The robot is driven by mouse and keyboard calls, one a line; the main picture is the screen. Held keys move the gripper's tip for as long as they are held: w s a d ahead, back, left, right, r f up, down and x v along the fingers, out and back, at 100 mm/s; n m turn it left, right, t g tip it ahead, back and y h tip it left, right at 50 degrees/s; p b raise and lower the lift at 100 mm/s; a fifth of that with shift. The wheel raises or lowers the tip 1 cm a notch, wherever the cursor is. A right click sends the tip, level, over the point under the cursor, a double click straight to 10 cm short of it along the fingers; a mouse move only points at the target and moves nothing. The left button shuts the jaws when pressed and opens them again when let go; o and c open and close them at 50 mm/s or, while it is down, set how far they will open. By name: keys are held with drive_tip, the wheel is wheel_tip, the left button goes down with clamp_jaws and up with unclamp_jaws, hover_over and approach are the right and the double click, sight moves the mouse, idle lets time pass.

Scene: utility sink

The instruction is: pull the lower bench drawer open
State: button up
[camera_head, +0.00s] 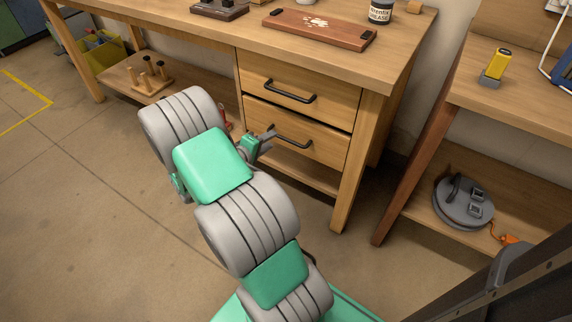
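The wooden workbench has two drawers, one above the other. The lower bench drawer (318,146) looks shut, its front about in line with the frame. Its black bar handle (293,138) shows in part; its left end is close to my gripper. My gripper (268,141) is in front of the left part of the lower drawer, at about handle height. Its fingers point right towards the handle. I cannot tell whether they touch the handle or how far apart they are. My arm hides part of the gripper and the area left of the drawer.
The upper drawer (325,98) is shut, with its own black handle (290,92). A bench leg (357,165) stands right of the drawers. A second bench (510,100) at right carries a cable reel (463,203) on its low shelf. Floor before the drawers is clear apart from my arm.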

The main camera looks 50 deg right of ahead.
drive_tip(key=n+h+b, duration=0.2)
approach(286, 140)
drive_tip(key=d, duration=0.5)
drive_tip(key=d+f+b, duration=0.1)
drive_tip(key=d, duration=0.2)
drive_tip(key=w+d+f, duration=0.1)
drive_tip(key=d, duration=0.1)
drive_tip(key=shift+d, duration=0.25)
drive_tip(key=shift+c, duration=0.3)
clamp_jaws()
